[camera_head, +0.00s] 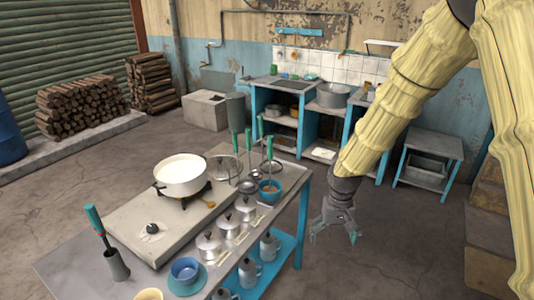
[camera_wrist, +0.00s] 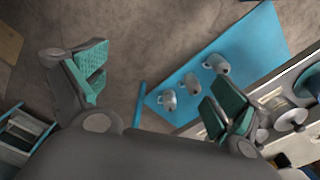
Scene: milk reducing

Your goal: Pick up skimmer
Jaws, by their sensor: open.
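Several utensils with upright green handles hang or stand at the far right end of the work table; one is a handle (camera_head: 248,142) above a dark round head, and another handle (camera_head: 270,148) is beside it. I cannot tell for sure which is the skimmer. Another green-handled utensil (camera_head: 95,220) stands in a grey cup at the front left. My gripper (camera_head: 335,232) is open and empty, right of the table and apart from the utensils. In the wrist view my gripper (camera_wrist: 155,90) has its green-padded fingers spread wide, with floor and a blue shelf below; no utensil handle is clear there.
A white pot (camera_head: 181,174) sits on a burner on the table (camera_head: 125,215). Metal mugs (camera_wrist: 190,84) stand on the lower blue shelf (camera_wrist: 255,45).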

